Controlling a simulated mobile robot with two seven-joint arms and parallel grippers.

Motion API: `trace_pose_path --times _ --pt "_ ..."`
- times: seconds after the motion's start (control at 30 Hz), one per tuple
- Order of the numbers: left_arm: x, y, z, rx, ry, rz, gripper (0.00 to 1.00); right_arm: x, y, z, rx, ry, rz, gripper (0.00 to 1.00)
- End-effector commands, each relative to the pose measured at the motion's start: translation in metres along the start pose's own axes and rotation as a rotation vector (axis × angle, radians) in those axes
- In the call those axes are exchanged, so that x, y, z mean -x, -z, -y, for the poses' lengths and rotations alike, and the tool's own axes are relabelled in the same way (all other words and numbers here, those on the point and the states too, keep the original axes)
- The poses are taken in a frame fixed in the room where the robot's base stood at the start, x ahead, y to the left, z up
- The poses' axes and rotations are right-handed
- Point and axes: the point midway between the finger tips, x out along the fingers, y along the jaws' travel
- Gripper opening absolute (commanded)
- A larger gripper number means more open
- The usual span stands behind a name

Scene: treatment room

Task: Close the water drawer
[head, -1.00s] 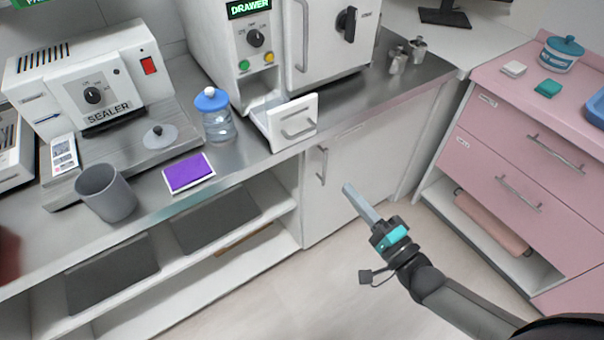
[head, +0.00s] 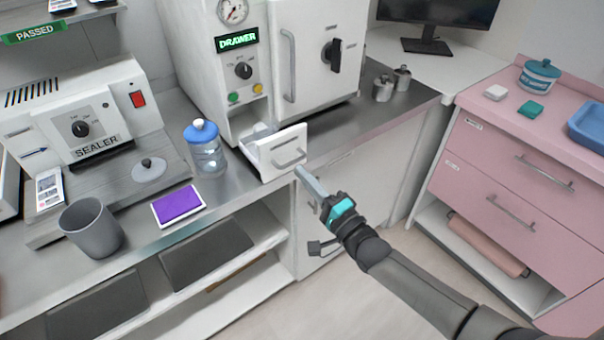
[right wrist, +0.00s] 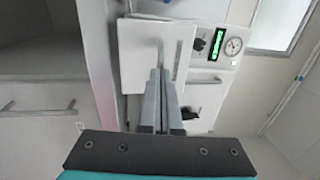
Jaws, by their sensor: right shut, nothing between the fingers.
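The white water drawer (head: 279,152) sticks out from the lower front of the white autoclave (head: 283,65), above the counter edge. Its front has a grey bar handle, and its open top shows behind the front. My right gripper (head: 303,177) is shut and empty, its fingertips just in front of the drawer's lower right corner in the head view. In the right wrist view the shut fingers (right wrist: 161,85) point at the white drawer front (right wrist: 178,47) and overlap its handle; I cannot tell whether they touch it. My left gripper is not in view.
A pink cabinet (head: 520,178) stands at the right.

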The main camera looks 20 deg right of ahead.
Motion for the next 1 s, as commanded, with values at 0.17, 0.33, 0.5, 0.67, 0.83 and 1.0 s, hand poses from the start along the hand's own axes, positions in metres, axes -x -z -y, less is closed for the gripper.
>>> trace_pose_path --times 0.17,0.33,0.5,0.67,0.83,1.0 --pt "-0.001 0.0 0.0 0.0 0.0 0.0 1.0 -0.01 0.0 0.0 0.0 -0.001 0.0 0.0" --pt "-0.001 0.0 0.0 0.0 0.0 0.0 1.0 -0.011 0.0 0.0 0.0 -0.001 0.0 0.0" --pt "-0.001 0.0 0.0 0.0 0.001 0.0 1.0 -0.011 0.0 0.0 0.0 -0.001 0.0 0.0" --pt "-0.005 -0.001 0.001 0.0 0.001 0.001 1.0 -0.016 0.0 -0.002 0.0 0.0 0.0 0.0" --pt "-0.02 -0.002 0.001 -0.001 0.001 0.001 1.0 -0.038 0.0 -0.007 0.0 0.005 0.0 0.0" --pt "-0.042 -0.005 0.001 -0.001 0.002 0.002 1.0 -0.071 0.001 -0.014 0.001 0.005 0.001 0.0"
